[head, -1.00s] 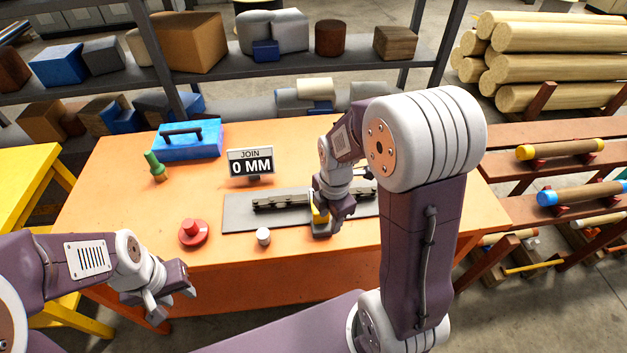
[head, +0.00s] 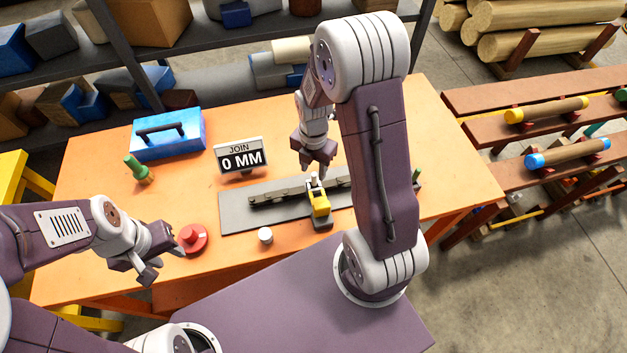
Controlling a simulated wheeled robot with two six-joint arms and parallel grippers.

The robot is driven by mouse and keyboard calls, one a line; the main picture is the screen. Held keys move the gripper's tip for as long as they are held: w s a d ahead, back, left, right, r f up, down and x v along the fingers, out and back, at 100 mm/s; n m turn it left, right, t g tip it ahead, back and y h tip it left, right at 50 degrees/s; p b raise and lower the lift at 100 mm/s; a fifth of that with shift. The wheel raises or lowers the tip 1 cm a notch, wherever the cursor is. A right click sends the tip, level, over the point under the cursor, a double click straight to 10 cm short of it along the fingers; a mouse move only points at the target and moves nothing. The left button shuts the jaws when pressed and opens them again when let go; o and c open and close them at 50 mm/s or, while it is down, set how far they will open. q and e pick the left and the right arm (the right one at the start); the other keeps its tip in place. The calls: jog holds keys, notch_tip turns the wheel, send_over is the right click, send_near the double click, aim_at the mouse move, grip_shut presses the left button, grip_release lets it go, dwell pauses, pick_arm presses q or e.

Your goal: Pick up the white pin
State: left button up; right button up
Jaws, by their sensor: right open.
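A small white upright piece, which looks like the white pin (head: 314,179), stands at the back of a yellow block (head: 320,203) on the dark grey plate (head: 238,219). My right gripper (head: 316,170) points down over it with its fingers open. I cannot tell whether the fingers touch it. A short white cylinder (head: 265,236) stands apart on the orange table, in front of the plate. My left gripper (head: 150,268) is open and empty, near the table's front left.
A dark rail (head: 278,196) lies along the plate. A red button (head: 193,238), a green-topped tool (head: 138,170), a blue toolbox (head: 167,135) and a "JOIN 0 MM" sign (head: 239,157) stand on the orange table (head: 90,220). The table's right back is clear.

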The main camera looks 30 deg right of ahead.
aim_at(315, 175)
jog(key=f, duration=0.4)
jog(key=shift+s+f+p, duration=0.1)
jog(key=shift+s+p, duration=0.1)
jog(key=shift+p, duration=0.15)
jog(key=shift+s+f, duration=0.15)
jog(key=shift+f, duration=0.2)
jog(key=shift+w, duration=0.2)
jog(key=shift+c, duration=1.2)
grip_shut()
